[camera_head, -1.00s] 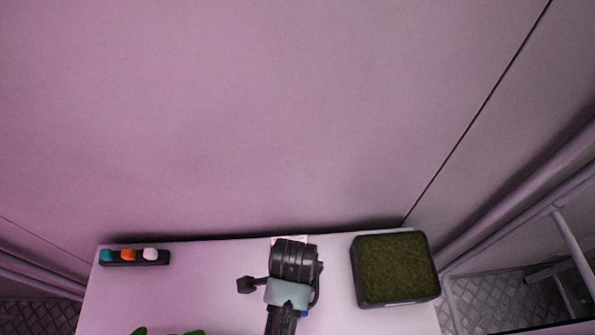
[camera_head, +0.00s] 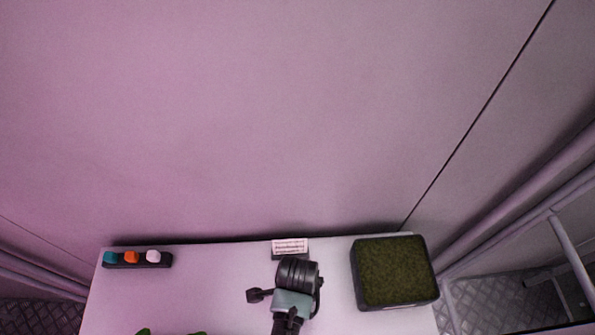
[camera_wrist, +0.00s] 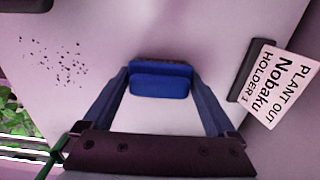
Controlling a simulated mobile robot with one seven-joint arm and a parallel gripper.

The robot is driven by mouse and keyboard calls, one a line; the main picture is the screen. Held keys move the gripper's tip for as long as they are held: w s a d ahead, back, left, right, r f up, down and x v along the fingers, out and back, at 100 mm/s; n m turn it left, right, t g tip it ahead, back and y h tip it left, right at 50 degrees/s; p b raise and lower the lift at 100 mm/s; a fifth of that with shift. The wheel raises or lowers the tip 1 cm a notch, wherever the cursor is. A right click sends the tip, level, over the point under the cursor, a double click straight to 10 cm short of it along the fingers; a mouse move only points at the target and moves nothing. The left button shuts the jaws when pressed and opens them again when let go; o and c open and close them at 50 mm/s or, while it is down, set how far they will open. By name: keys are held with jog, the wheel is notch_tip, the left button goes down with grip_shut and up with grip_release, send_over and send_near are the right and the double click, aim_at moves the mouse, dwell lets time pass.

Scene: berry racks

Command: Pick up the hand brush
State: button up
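In the wrist view a small blue block with a dark upper edge, apparently the hand brush (camera_wrist: 160,84), shows over the white table, between the ends of my gripper's fingers. My gripper (camera_wrist: 161,78) has its two blue-grey fingers wide apart, one on each side of it. Whether the fingers touch the brush, I cannot tell. In the head view my arm covers the middle of the table, and I cannot make out the brush or the fingertips there.
A white label card (camera_head: 290,246) stands at the table's back edge; it reads "PLANT OUT Nobaku HOLDER 1" in the wrist view (camera_wrist: 282,85). A dark tray of green-brown material (camera_head: 355,293) is at right, a black holder with coloured pieces (camera_head: 138,266) at left. Dark crumbs (camera_wrist: 62,62) lie on the table.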

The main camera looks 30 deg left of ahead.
jog(key=c, duration=0.5)
notch_tip(320, 180, up, 10)
jog(key=shift+r+b, duration=0.1)
jog(key=shift+b, duration=0.4)
